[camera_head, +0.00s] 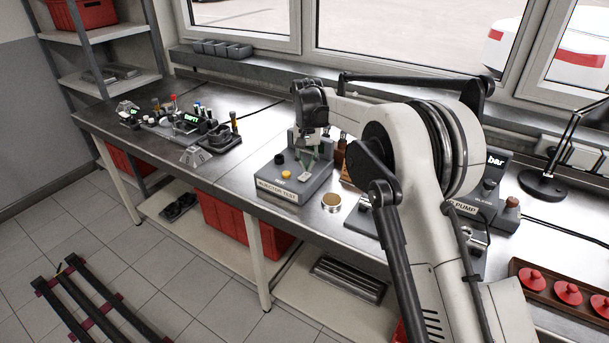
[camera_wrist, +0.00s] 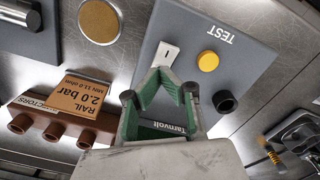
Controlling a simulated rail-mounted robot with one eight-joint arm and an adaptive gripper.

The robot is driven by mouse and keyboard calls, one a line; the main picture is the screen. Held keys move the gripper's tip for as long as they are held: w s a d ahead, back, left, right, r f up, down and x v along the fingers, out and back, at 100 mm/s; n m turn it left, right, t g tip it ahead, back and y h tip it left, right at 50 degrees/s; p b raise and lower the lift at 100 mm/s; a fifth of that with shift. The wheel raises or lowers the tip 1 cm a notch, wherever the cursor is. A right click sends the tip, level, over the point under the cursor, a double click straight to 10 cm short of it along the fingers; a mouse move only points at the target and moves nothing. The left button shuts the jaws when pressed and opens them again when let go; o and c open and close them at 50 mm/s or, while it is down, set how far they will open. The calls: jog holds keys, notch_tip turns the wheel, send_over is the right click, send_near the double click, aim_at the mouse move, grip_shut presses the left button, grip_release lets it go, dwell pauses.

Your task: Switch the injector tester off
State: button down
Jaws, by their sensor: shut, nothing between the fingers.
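The injector tester (camera_head: 292,190) is a grey box with a sloped panel and an "INJECTOR TEST" label, standing on the steel bench. In the wrist view its panel (camera_wrist: 207,82) shows upside down, with a yellow button (camera_wrist: 208,61), a black knob (camera_wrist: 224,101) and a small white switch plate (camera_wrist: 168,52). The plate's lever position is too small to tell. My gripper (camera_head: 307,168) hangs over the tester, pointing down. In the wrist view its green fingers (camera_wrist: 160,74) converge at the tips, shut and empty, close to the switch plate. Whether they touch it I cannot tell.
A round brass-coloured dish (camera_head: 331,202) stands right of the tester. A brown rail block (camera_wrist: 80,97) with an orange label is close beside it. Several devices (camera_head: 185,125) stand on the left bench. A tray of red caps (camera_head: 567,292) is at right.

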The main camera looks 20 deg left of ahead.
aim_at(307, 174)
jog(key=shift+r+p, duration=0.9)
jog(key=shift+r, duration=1.9)
